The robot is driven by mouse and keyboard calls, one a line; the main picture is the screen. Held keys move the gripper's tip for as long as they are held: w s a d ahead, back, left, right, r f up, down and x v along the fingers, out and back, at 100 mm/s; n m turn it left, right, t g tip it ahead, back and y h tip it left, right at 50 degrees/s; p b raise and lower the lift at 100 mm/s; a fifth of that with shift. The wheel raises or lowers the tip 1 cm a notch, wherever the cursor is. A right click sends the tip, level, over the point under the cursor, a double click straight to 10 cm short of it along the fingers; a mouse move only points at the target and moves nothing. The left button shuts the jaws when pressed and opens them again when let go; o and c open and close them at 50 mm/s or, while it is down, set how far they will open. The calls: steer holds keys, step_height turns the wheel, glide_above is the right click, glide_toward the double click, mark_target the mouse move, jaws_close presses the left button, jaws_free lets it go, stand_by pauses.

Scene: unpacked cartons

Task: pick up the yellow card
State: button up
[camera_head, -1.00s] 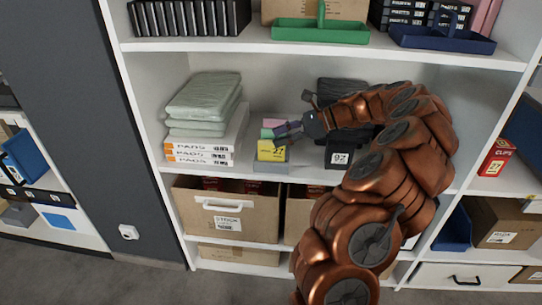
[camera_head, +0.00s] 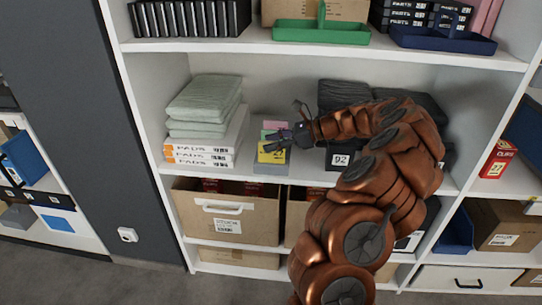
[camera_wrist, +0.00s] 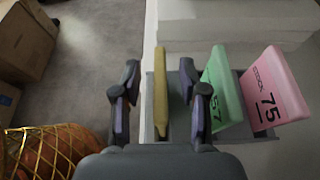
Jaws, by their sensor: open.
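The yellow card (camera_head: 268,155) stands in a small grey holder (camera_head: 271,168) on the middle shelf, partly hidden by my gripper (camera_head: 277,142). In the wrist view the yellow card (camera_wrist: 160,92) shows edge-on. My gripper (camera_wrist: 158,80) is open, with one finger on each side of the card. A gap shows between the card and each finger, and nothing is gripped. A green card (camera_wrist: 222,88) and a pink card (camera_wrist: 271,86) lean in the same holder, to the right of the right finger.
White pad boxes (camera_head: 200,152) with folded pale green cloths (camera_head: 204,100) on top stand left of the holder. A dark bin (camera_head: 340,157) labelled 92 stands to its right. A shelf with a green tray (camera_head: 320,34) is above. A stock carton (camera_head: 227,212) sits below.

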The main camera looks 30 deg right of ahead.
steer(key=shift+w+a+f, duration=0.1)
steer(key=shift+w+a, duration=0.05)
steer(key=shift+a, duration=0.05)
jaws_close()
stand_by(0.5)
